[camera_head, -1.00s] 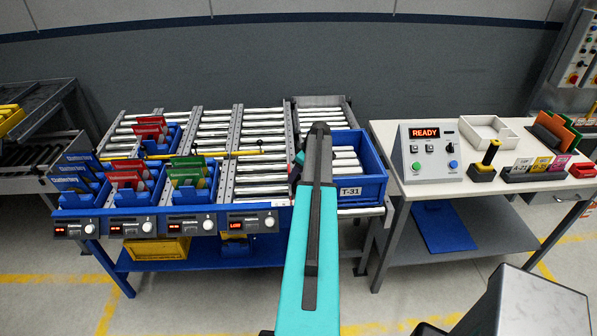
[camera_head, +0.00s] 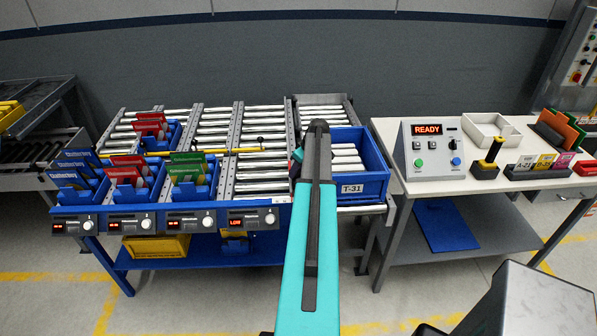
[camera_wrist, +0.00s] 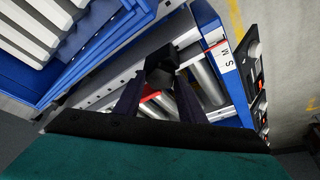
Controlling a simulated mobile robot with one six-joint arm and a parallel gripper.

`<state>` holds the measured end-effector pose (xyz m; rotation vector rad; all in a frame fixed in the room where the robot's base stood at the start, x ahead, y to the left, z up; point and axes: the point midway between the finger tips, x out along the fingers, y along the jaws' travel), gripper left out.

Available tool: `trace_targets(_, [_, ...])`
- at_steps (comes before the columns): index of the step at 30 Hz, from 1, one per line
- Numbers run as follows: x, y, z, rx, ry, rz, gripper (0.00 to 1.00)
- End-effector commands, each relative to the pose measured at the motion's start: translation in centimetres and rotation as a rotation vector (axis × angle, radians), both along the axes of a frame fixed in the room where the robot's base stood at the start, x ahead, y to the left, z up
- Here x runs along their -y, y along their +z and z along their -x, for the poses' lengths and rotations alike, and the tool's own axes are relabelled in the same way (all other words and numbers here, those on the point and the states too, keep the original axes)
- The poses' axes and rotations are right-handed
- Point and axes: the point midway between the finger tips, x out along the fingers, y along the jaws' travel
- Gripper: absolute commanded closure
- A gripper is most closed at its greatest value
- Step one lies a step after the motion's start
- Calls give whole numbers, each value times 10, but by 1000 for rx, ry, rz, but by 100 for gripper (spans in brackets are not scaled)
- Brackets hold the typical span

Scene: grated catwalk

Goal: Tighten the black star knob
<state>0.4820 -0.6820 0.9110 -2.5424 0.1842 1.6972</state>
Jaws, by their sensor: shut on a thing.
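The black star knob (camera_wrist: 162,68) shows in the wrist view as a dark faceted block between the tips of my gripper (camera_wrist: 160,84). The two dark fingers are closed on it from either side. The knob sits at the roller conveyor's metal frame, with rollers (camera_wrist: 208,80) right beside it.
A blue tote labelled T-31 (camera_head: 368,188) stands right of my arm, close to the gripper. Blue bins with coloured cards (camera_head: 130,172) fill the conveyor's left part. Small display units (camera_head: 253,219) line its front edge. A table with a READY control box (camera_head: 432,149) stands right.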

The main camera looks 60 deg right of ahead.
Motion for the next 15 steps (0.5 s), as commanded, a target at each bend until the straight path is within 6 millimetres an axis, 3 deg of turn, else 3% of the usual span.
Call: trace_targets(15, [-5,-3,-1,0,-377,3,86])
